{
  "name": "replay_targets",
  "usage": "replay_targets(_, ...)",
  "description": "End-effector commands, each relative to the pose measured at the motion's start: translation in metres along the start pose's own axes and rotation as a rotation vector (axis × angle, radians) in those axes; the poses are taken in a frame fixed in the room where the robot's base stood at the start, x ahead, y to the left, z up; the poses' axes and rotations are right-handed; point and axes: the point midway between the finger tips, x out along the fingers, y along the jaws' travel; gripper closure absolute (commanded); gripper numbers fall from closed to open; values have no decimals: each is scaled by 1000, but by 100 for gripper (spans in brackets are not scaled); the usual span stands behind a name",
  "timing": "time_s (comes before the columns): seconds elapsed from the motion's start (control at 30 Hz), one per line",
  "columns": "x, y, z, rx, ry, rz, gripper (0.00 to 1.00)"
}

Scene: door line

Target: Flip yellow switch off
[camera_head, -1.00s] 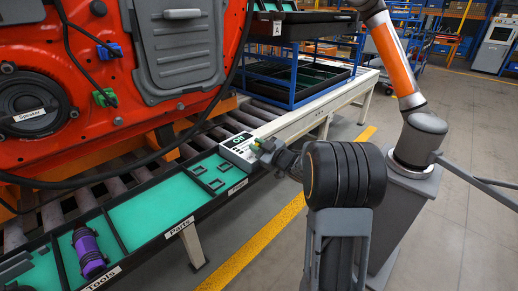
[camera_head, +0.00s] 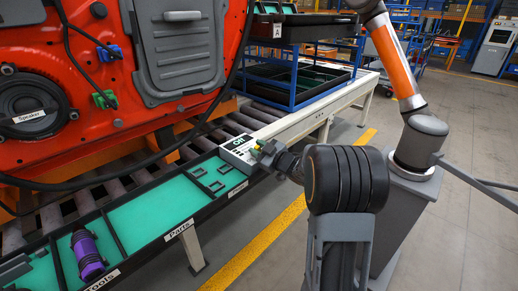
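A small pale control box (camera_head: 234,151) with a dark display stands at the far end of the tray line, beside the conveyor. Its display lettering looks like "Off" but is too small to read surely. My gripper (camera_head: 262,151) is at the right side of this box, very close to it; contact cannot be told. A small yellow-green patch shows at the gripper's tip, and I cannot tell whether it is the yellow switch. The gripper's fingers are too small and overlapped to show whether they are open or shut.
A red door (camera_head: 90,120) hangs over the roller conveyor at left, with a black cable drooping in front. Green-lined trays (camera_head: 150,212) run along the front, one holding a purple tool (camera_head: 87,254). A blue rack (camera_head: 293,88) stands behind the box.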

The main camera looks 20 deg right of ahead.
Motion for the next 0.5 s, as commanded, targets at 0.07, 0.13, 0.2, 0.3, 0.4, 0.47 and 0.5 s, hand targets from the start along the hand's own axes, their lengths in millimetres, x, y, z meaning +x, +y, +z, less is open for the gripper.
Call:
replay_targets(0.07, -6, 1, 0, 0, -2, 1, 70)
replay_targets(0.13, -15, 1, -1, 1, -2, 1, 70)
replay_targets(0.2, -27, 1, -2, 1, -2, 3, 70)
replay_targets(0.3, -48, 2, -2, 1, -3, 4, 70)
replay_targets(0.4, -69, 2, -2, 0, -2, 4, 70)
replay_targets(0.47, -82, 2, -1, 1, -3, 5, 70)
replay_targets(0.5, -89, 3, -1, 0, -3, 6, 70)
